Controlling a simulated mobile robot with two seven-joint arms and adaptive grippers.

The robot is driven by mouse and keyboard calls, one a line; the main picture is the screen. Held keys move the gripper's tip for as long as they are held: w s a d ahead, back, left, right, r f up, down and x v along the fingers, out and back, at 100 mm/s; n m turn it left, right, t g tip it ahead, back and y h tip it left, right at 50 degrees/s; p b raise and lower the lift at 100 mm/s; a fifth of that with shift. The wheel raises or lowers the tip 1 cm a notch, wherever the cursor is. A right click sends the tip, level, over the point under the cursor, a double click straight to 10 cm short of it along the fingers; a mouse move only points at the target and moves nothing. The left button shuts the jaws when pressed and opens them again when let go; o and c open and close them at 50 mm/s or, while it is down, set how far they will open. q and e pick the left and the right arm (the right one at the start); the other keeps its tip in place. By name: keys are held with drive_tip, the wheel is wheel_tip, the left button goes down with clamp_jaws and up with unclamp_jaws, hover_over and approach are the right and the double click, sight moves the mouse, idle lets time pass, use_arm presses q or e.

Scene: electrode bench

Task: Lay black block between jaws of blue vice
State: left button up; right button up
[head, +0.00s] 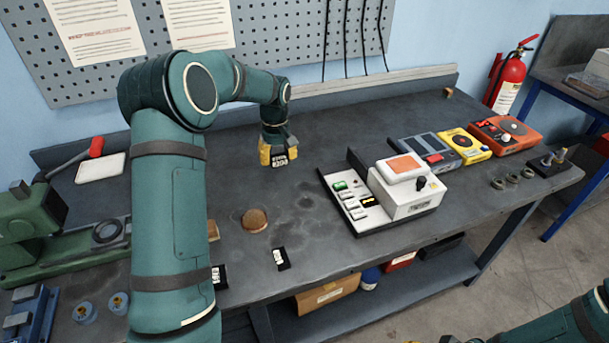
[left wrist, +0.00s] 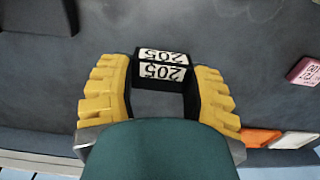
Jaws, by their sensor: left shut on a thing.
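My left gripper (head: 279,160) is shut on a black block (left wrist: 162,73) with white labels reading 205. It holds the block over the middle rear of the bench, and the block also shows in the head view (head: 281,163). In the left wrist view the block sits between the yellow fingers of the left gripper (left wrist: 163,88). The blue vice (head: 32,314) is at the lower left of the head view, partly cut off, far from the held block. My right arm enters at the lower right, and only a sliver of its gripper shows at the bottom edge.
A green machine (head: 40,232) stands behind the vice, with blue-grey round parts (head: 85,312) to the vice's right. Other small dark labelled pieces (head: 281,259) lie near the front edge. A white device (head: 405,190) stands right of centre. A red hammer (head: 80,156) lies at the back left.

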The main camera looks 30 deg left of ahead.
sight(280, 185)
use_arm(q)
wheel_tip(280, 185, down, 9)
drive_tip(key=shift+r+b, duration=0.1)
drive_tip(key=shift+b, duration=0.5)
drive_tip(key=o, duration=1.2)
drive_tip(key=shift+f, duration=0.2)
drive_tip(key=shift+o, duration=0.2)
